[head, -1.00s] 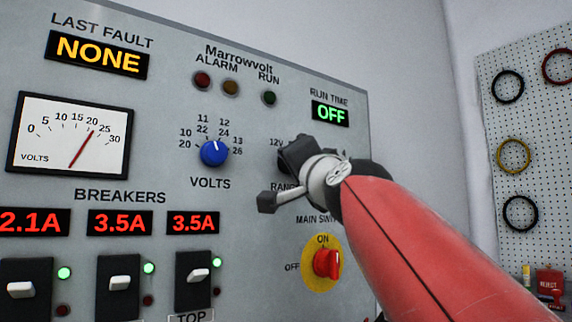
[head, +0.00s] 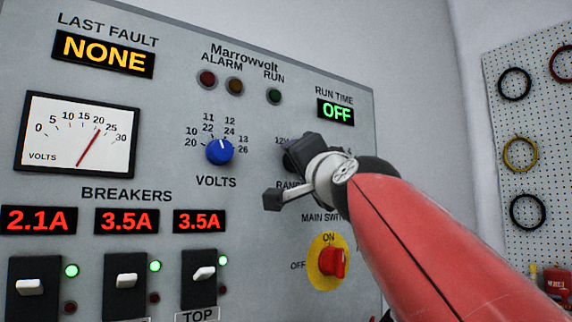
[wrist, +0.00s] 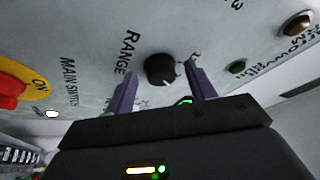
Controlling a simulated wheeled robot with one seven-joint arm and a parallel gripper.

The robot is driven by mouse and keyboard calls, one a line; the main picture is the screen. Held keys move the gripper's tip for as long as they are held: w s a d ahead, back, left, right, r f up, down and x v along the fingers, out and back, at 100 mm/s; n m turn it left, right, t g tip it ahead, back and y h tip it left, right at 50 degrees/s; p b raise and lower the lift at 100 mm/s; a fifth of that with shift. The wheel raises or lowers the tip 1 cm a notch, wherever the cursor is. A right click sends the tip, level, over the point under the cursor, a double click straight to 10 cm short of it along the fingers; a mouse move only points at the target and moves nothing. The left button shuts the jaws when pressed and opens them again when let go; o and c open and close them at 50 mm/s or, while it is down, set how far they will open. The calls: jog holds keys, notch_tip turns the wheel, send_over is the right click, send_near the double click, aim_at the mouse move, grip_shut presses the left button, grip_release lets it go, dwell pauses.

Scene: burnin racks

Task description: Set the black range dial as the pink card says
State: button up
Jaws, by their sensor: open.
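The black range dial (wrist: 161,70) shows in the wrist view as a round knob on the grey panel, beside the word RANGE, with a light pointer mark on its lower right. My gripper (wrist: 163,88) is open, with one purple finger on each side of the dial as seen; I cannot tell whether either touches it. In the head view my gripper (head: 303,152) is in front of the dial and hides it, with most of its scale. The "12V" label is partly visible at left. The pink card is not in view.
The blue VOLTS knob (head: 220,151) is left of my gripper. The red main switch (head: 332,262) on its yellow plate is just below. Breaker switches (head: 125,273) line the lower left. A pegboard (head: 530,130) with cable loops hangs at right.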

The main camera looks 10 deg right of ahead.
jog(key=b+v, duration=0.2)
jog(key=v, duration=0.5)
jog(key=shift+s+f, duration=0.15)
jog(key=shift+s, duration=0.1)
